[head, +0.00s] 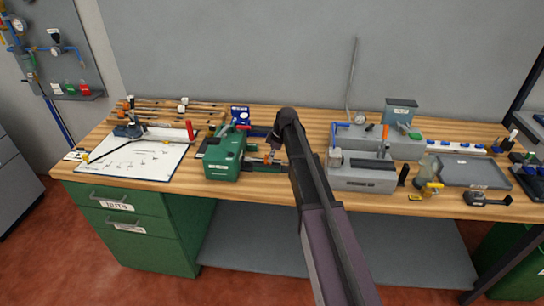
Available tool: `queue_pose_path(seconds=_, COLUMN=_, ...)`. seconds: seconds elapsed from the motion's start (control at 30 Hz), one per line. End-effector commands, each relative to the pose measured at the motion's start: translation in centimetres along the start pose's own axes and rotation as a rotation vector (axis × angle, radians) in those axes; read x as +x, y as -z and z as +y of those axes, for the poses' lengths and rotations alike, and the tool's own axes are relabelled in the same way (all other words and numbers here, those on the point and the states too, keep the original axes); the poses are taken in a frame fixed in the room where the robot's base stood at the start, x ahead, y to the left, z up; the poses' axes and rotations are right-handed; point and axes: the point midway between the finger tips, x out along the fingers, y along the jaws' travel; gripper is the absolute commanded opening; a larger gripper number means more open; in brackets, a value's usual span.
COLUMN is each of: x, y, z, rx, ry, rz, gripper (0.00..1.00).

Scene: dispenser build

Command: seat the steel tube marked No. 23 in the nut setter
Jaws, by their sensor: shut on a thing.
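My arm reaches over the bench from below and bends down at its end. My gripper (273,147) is at the right end of a green bench machine (225,158), close above its small metal parts. The machine is probably the nut setter, but I cannot read a name on it. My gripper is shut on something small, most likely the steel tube. The tube is too small and too hidden by the arm to make out, and its No. 23 mark cannot be read. I cannot tell whether it touches the machine.
A grey machine (362,180) stands right of my arm, with a grey tray (472,173) beyond it. A white sheet (135,160) with small parts lies at the left. Rods and tools lie behind it. Bare wood (150,178) runs along the front edge.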

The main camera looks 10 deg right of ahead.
Motion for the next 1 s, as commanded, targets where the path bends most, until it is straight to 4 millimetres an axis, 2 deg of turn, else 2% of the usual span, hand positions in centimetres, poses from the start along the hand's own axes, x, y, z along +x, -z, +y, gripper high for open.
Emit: queue_pose_path(seconds=1.0, x=0.6, y=2.0, z=0.0, rx=0.000, ry=0.000, rz=0.000, gripper=0.00)
